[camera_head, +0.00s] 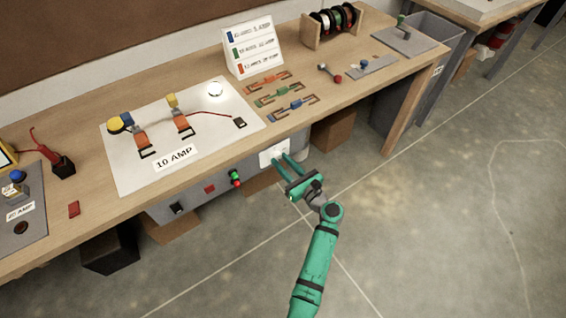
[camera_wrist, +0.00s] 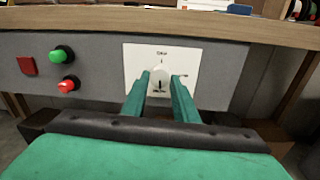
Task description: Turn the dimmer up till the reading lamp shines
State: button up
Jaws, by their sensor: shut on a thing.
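A white plate (camera_wrist: 135,58) with a round white dimmer knob (camera_wrist: 160,74) is set in the grey panel under the bench edge. The knob bears a dark mark on its lower part; the lettering around it is too small to read. My gripper (camera_wrist: 161,79) is shut on the knob, one finger on each side. In the head view my gripper (camera_head: 279,159) reaches the plate (camera_head: 266,157) from the front, and the fingers hide much of the knob.
Left of the plate are a green button (camera_wrist: 62,54), a red button (camera_wrist: 68,85) and a red square (camera_wrist: 27,66). The board (camera_head: 125,180) marked 10 AMP carries wired parts. Coloured links (camera_head: 279,95) lie on the bench. The floor at right is clear.

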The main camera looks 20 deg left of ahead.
jog(key=shift+f+m, duration=0.1)
jog(key=shift+m, duration=0.4)
jog(key=shift+s, duration=0.1)
jog(key=o, duration=1.1)
jog(key=shift+a, duration=0.1)
jog(key=shift+c, duration=0.2)
jog(key=shift+d, duration=0.2)
